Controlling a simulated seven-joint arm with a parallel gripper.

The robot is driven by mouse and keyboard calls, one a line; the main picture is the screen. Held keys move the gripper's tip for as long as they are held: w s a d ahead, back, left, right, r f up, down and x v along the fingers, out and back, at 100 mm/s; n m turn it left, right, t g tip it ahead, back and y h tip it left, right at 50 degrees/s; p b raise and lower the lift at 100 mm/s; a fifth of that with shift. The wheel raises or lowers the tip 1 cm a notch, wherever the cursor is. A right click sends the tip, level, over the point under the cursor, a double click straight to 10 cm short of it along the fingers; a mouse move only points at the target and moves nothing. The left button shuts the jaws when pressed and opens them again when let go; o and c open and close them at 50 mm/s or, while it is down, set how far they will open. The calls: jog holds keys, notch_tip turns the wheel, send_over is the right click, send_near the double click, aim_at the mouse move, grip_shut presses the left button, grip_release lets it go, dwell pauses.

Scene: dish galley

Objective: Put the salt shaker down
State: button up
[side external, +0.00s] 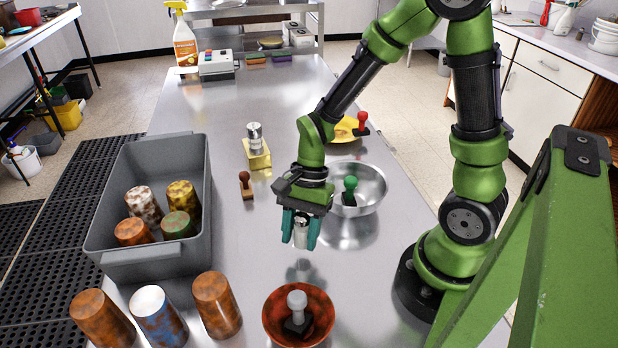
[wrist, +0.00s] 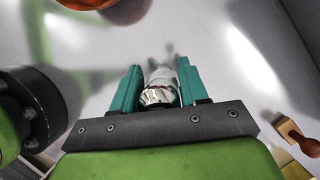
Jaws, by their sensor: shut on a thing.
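A salt shaker (side external: 301,236) with a silver top is between the teal fingers of my gripper (side external: 301,232). In the wrist view its shiny metal top (wrist: 160,96) faces the camera, between the two fingers (wrist: 158,88). My gripper is shut on it and points down. The shaker is held above the steel table (side external: 270,90), with a gap and a blurred reflection below it. A second, similar metal-topped shaker (side external: 254,136) stands on a yellow block (side external: 257,157) farther back. The held shaker's sides are partly hidden by the fingers.
A brown-red bowl (side external: 272,328) with a grey-handled stamp is in front. A metal bowl (side external: 373,192) with a green-handled stamp is close at right. A wooden stamp (side external: 245,185) stands at left. A grey bin (side external: 150,262) holds several cups; more cups (side external: 217,305) stand in front.

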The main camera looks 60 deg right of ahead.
jog(key=shift+f, duration=1.55)
jog(key=shift+f, duration=0.1)
jog(key=o, duration=1.1)
jog(key=s+v, duration=0.1)
jog(key=v, duration=1.1)
notch_tip(320, 180, up, 12)
jog(key=n+t+h, duration=0.3)
jog(key=n+t, duration=0.5)
jog(key=n, duration=0.4)
send_over(300, 249)
jog(key=s+d, duration=0.3)
jog(key=d, duration=0.3)
jog(key=shift+w+a, duration=0.1)
jog(key=shift+w, duration=0.1)
